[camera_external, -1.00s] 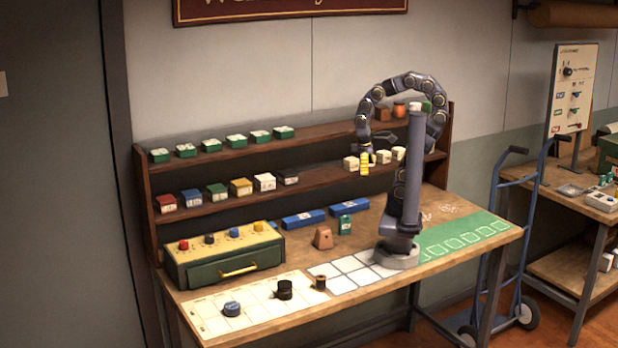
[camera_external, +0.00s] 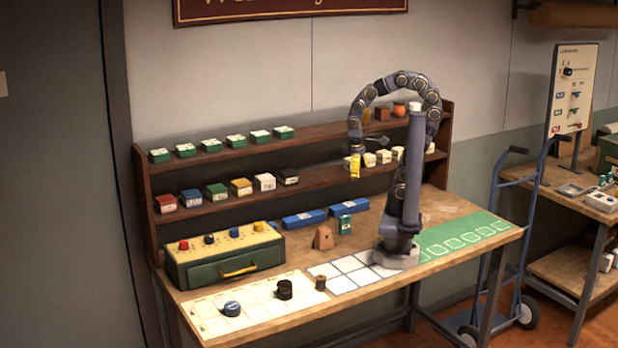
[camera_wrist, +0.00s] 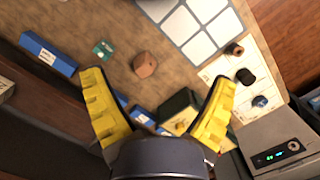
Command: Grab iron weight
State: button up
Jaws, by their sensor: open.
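A short black cylinder (camera_external: 284,289) stands on the white grid sheet at the table's front left. It looks most like the iron weight, but I cannot be sure. It also shows in the wrist view (camera_wrist: 245,76), near the right finger. A blue round piece (camera_external: 232,308) stands left of it, and a small brown spool (camera_external: 320,283) to its right. A brown block (camera_external: 323,238) with a sloped top stands behind them. My gripper (camera_external: 355,168) has yellow fingers and hangs high above the table, in front of the shelf. In the wrist view its fingers (camera_wrist: 160,80) are spread and empty.
A green box with colored knobs (camera_external: 224,268) stands at the table's left. Blue boxes (camera_external: 304,218) and a small green box (camera_external: 345,225) lie behind the brown block. The shelf (camera_external: 330,178) holds several small boxes. The green mat (camera_external: 465,235) at right is clear.

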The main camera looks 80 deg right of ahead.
jog(key=w+a+f+m, duration=0.3)
jog(key=w+a+m, duration=0.1)
jog(key=w+a, duration=0.4)
jog(key=m+t+y, duration=0.1)
jog(key=m+y, duration=0.1)
jog(key=m, duration=0.8)
send_near(285, 291)
jog(key=f, duration=0.1)
jog(key=d+f, duration=0.1)
jog(key=f, duration=0.1)
jog(key=shift+s+d+f, duration=0.1)
jog(key=shift+d, duration=0.25)
jog(key=shift+s+a+f+m, duration=0.1)
jog(key=shift+a+f+m, duration=0.25)
jog(key=shift+f, duration=0.3)
jog(key=shift+w+a+f, duration=0.1)
jog(key=shift+a+f, duration=0.05)
jog(key=shift+f, duration=1)
jog(key=shift+w+a+f, duration=0.1)
jog(key=shift+a+f, duration=0.1)
jog(key=shift+f, duration=0.95)
jog(key=shift+w+a+f, duration=0.1)
jog(key=shift+a+f, duration=0.05)
jog(key=shift+f, duration=1)
jog(key=c, duration=1.2)
